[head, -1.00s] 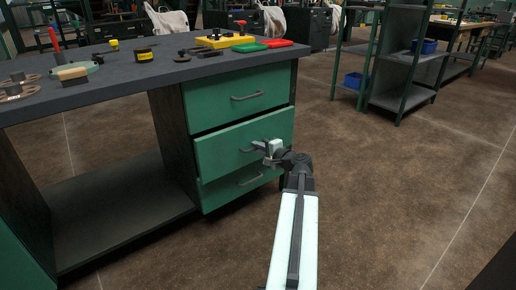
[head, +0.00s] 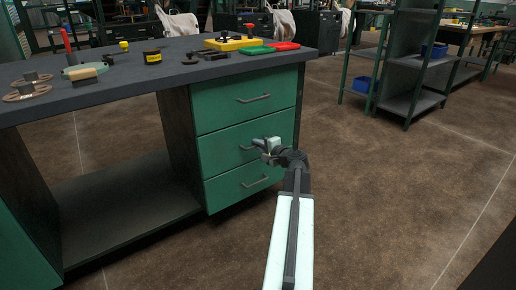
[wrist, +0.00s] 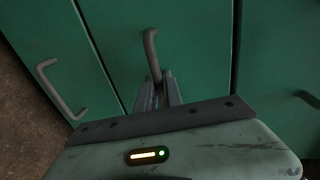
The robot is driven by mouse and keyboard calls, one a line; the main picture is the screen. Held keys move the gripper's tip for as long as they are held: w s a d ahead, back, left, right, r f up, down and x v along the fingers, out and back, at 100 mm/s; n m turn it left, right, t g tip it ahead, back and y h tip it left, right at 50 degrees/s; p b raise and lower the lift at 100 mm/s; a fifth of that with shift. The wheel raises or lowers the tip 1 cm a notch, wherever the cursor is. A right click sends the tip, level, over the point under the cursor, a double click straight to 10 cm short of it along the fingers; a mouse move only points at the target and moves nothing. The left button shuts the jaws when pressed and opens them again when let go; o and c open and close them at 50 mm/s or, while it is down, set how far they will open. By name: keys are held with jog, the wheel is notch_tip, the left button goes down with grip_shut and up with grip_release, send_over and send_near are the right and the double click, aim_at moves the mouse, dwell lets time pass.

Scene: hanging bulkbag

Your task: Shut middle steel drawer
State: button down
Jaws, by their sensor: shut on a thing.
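The middle steel drawer (head: 222,150) is the green centre front of three in the workbench. In the head view its front looks about flush with the drawers above and below. My gripper (head: 264,143) is at the drawer's handle, partly covering it. In the wrist view the grey middle handle (wrist: 151,45) runs down between the fingers of my gripper (wrist: 158,90), which are shut on it. The middle drawer front (wrist: 115,45) fills the centre of that view.
The top drawer (head: 225,104) and bottom drawer (head: 225,188) look shut. The dark benchtop (head: 130,95) holds tools and parts. Open brown floor (head: 400,190) lies to the right, with a shelf rack (head: 410,75) behind it.

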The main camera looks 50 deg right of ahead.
jog(key=shift+w+a, duration=0.3)
jog(key=c, duration=1.8)
grip_release()
jog(key=shift+a+y, duration=0.1)
jog(key=shift+y, duration=0.2)
jog(key=v, duration=0.2)
jog(key=p+v, duration=0.1)
jog(key=v, duration=0.5)
jog(key=shift+s+d, duration=0.15)
jog(key=shift+d, duration=0.15)
jog(key=shift+f, duration=0.1)
